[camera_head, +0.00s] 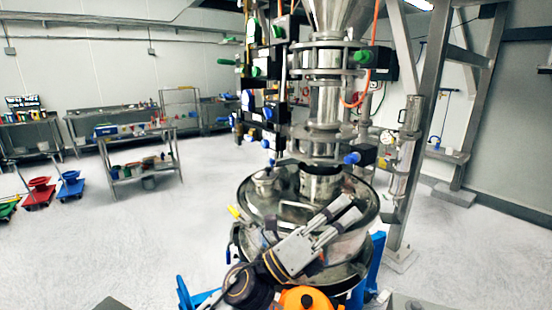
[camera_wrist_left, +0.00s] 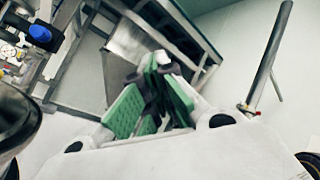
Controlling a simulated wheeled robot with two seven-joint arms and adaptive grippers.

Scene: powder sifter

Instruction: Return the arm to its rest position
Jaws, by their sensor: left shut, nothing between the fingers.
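My left gripper (camera_head: 343,217) shows in the head view in front of the round steel sifter (camera_head: 368,200), its fingers pointing up and to the right across the sifter's rim. In the left wrist view my left gripper (camera_wrist_left: 158,85) shows its green finger pads close together, with nothing between them. From the head view I cannot tell whether the fingers touch the sifter's lid or hover over it. My right gripper is not in view.
A steel column (camera_head: 325,95) with valves rises above the sifter. A steel frame post (camera_head: 425,115) stands to the right. Blue supports (camera_head: 375,262) flank the sifter's base. Steel tables (camera_head: 140,170) and coloured trolleys (camera_head: 70,187) stand at the left. The floor between is clear.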

